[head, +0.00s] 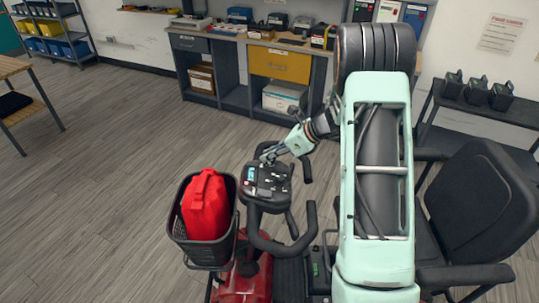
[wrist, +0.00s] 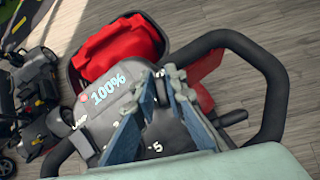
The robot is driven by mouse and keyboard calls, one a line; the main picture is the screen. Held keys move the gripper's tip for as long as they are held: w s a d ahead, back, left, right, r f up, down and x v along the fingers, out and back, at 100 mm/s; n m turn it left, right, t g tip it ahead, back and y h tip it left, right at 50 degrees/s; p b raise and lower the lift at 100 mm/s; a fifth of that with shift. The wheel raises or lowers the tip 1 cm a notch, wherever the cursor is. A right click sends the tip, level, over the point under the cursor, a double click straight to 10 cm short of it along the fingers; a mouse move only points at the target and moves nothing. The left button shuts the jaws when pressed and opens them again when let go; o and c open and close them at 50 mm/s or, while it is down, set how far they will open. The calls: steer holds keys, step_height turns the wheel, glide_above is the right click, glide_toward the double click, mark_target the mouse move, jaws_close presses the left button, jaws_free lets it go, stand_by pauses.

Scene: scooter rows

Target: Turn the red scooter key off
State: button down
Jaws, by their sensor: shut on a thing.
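The red scooter (head: 240,286) stands in the lower middle of the head view, with a dark control console (head: 270,187) on its tiller. The console also shows in the wrist view (wrist: 105,112), with a lit "100%" display and dial markings. My gripper (head: 268,157) reaches down to the far edge of the console. In the wrist view, my gripper (wrist: 163,84) has its two blue-padded fingers closed around a small dark piece at the console's top, which appears to be the key. The fingertips mostly hide it, so its turn angle cannot be told.
A black basket (head: 178,226) with a red bag (head: 206,205) hangs at the scooter's front. Looped black handlebars (wrist: 270,85) flank the console. A black seat (head: 478,195) is at right.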

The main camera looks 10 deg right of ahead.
steer(key=n+g+y, duration=0.1)
steer(key=n+g, duration=0.2)
steer(key=n, duration=0.2)
steer(key=shift+n, duration=0.3)
steer(key=n+g, duration=0.1)
steer(key=n, duration=0.1)
steer(key=n+g, duration=0.2)
steer(key=n, duration=0.1)
steer(key=shift+s+n+g+b, duration=0.25)
steer(key=shift+n+g+b, duration=0.05)
steer(key=shift+g+b, duration=0.1)
steer(key=c, duration=2)
jaws_free()
steer(key=shift+o, duration=0.2)
steer(key=v, duration=1.2)
